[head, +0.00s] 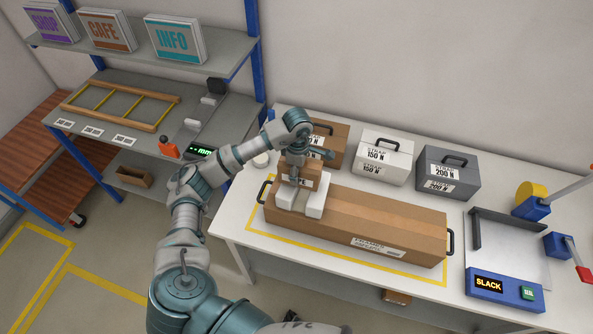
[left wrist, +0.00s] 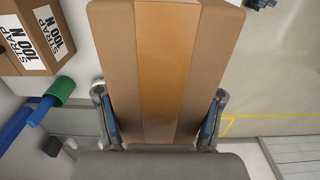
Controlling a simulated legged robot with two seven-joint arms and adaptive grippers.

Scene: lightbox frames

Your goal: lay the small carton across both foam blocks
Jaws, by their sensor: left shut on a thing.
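The small carton (head: 312,173) is brown with a white label, and my left gripper (head: 293,172) is shut on it. In the left wrist view the carton (left wrist: 170,60) fills the space between the two fingers (left wrist: 163,122), with a tape band down its middle. Two white foam blocks (head: 317,205) sit side by side on top of a long brown carton (head: 370,225). The small carton is over the blocks' far part; I cannot tell whether it touches them. My gripper partly hides the carton. My right gripper is not in view.
The long carton lies inside a yellow outline on the white table (head: 225,225). Behind it stand a brown strap box (head: 334,138), a white one (head: 384,158) and a grey one (head: 447,172). A blue SLACK device (head: 505,287) is at right, a shelf rack (head: 140,60) at left.

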